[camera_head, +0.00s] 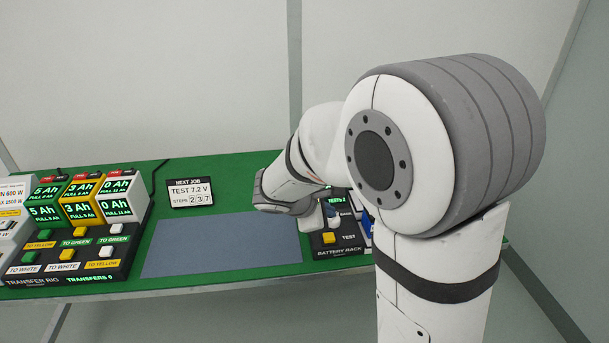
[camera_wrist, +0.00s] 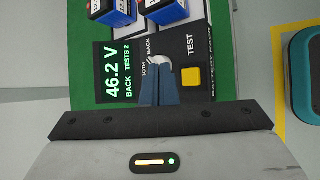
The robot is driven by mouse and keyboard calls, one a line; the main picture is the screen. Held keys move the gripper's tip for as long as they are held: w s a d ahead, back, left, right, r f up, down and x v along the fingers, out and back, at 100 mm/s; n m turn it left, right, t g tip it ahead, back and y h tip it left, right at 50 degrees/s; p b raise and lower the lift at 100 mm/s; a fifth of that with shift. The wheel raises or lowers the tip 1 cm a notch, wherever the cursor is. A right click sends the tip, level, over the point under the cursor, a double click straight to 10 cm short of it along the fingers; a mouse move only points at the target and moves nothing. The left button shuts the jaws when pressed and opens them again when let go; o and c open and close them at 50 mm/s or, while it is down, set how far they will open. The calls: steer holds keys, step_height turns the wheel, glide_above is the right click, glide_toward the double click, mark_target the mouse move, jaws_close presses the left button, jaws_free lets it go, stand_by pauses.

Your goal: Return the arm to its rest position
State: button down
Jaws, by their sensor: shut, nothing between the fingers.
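My gripper (camera_wrist: 159,82) is shut and empty in the wrist view. Its dark blue fingers are together over the black battery rack (camera_wrist: 202,48). The fingertips are close to a small white knob or switch (camera_wrist: 160,60) beside the word BACK. I cannot tell whether they touch it. The rack's display (camera_wrist: 115,72) reads 46.2 V, BACK, TESTS 2. A yellow TEST button (camera_wrist: 191,77) is right of the fingers. In the head view my arm bends down to the rack (camera_head: 338,252) and hides part of it.
Blue batteries (camera_wrist: 112,14) stand by the rack. The transfer rig (camera_head: 70,262) with several lit blocks and buttons is at left. A card (camera_head: 190,193) reads TEST 7.2 V, STEPS 237. The grey-blue mat (camera_head: 215,245) is bare. A teal object (camera_wrist: 308,75) lies beyond the table edge.

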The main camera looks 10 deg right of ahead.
steer(key=s+r+m+g+y+p, duration=0.1)
steer(key=s+r+m+y, duration=0.1)
steer(key=s+m, duration=0.3)
steer(key=s+r+m+g+y+p, duration=0.1)
steer(key=s+r+m+y, duration=0.2)
steer(key=s+m, duration=0.2)
steer(key=s+d+r+m+y+p, duration=0.1)
steer(key=s+r+m+y, duration=0.1)
steer(key=s+m, duration=0.4)
steer(key=s, duration=0.4)
steer(key=shift+s+r+g, duration=0.25)
steer(key=shift+s+g, duration=0.05)
steer(key=shift+g, duration=0.1)
stand_by(0.5)
